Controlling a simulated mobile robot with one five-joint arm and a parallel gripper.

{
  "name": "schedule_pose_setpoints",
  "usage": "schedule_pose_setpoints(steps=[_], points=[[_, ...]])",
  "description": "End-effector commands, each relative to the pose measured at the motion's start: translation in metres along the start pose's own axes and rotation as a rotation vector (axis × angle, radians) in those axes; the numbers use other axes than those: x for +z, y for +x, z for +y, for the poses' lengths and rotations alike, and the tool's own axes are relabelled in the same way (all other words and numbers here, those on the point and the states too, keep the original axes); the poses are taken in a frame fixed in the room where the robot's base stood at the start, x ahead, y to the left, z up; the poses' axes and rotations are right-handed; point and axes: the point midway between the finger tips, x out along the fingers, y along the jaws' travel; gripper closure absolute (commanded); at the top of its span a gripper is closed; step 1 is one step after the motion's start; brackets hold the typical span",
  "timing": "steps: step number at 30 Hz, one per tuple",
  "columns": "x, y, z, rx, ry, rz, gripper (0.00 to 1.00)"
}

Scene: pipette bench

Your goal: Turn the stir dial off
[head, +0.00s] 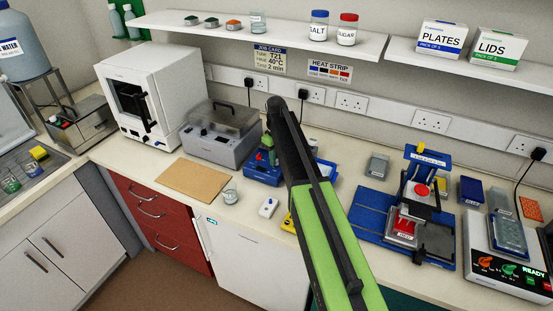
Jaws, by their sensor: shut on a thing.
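A white benchtop unit (480,243) stands at the far right, cut by the picture edge. Its black front panel has an orange-red dial (486,263), a green dial (508,269) and a lit READY display. The small dial labels are not readable, so I cannot tell which one is the stir dial, nor its setting. A clear container (508,232) stands on top of the unit. My green and black arm rises through the middle of the picture, well left of the dials. No gripper fingers show.
A blue press-like device (372,222) stands left of the white unit. A black cable hangs from a wall socket behind the unit. A shelf with boxes runs above. A brown board (192,180) lies on the counter at left, with a small beaker (230,190) to its right.

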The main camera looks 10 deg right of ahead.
Motion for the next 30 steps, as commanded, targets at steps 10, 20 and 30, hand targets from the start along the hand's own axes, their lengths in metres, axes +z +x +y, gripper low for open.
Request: schedule_pose_setpoints(steps=[10,20,30], points=[[0.0025,0.0006,-0.0018,-0.006,-0.229,-0.006,1.0],[0.0026,0.0006,-0.0017,-0.007,-0.323,-0.005,1.0],[0.0026,0.0006,-0.0017,-0.007,-0.334,-0.005,1.0]])
